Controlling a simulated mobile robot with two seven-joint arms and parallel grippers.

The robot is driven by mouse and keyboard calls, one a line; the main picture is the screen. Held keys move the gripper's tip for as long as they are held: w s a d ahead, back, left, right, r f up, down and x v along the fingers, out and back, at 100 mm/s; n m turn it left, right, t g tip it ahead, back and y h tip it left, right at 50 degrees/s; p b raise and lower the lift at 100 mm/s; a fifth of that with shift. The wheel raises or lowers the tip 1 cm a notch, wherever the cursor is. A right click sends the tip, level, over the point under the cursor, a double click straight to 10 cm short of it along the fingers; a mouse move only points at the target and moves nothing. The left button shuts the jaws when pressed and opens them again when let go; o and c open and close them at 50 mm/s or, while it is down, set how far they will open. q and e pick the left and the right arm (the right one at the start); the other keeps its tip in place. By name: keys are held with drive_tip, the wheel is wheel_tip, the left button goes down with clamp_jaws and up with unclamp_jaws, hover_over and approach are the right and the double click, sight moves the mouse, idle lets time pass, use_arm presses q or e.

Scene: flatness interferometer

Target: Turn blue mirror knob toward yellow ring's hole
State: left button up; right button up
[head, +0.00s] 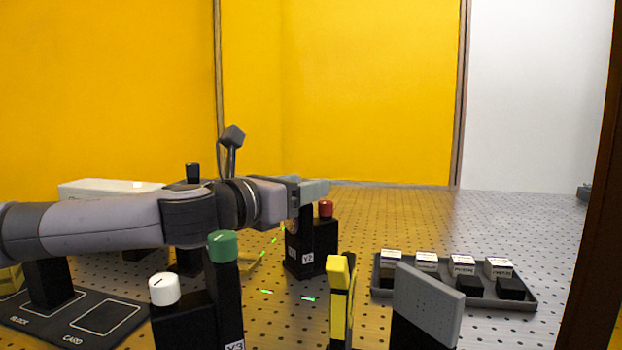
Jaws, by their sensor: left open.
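My left arm reaches in from the left, and my left gripper (314,190) is open and empty. It is level with a red knob (325,209) on a black post marked Y2 and appears close to it; the arm hides part of that post. I cannot make out a blue knob; it may be hidden behind the arm. A dark-topped post (193,172) shows behind the arm. A yellow-and-black upright piece (340,295) stands at the front middle; I cannot tell whether it is the yellow ring, and no hole shows. My right gripper is not in view.
A green knob (222,247) and a white knob (163,289) top black posts in front of my arm. A grey upright plate (428,305) stands front right. A dark tray (516,303) holds several labelled blocks. Green beam dashes cross the perforated table (540,235), bare at the back right.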

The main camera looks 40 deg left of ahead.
use_arm(q)
drive_tip(key=shift+w+r+p, duration=0.1)
drive_tip(key=shift+w+p, duration=0.45)
drive_tip(key=shift+w, duration=0.75)
drive_tip(key=shift+c, duration=0.4)
drive_tip(key=c, duration=0.9)
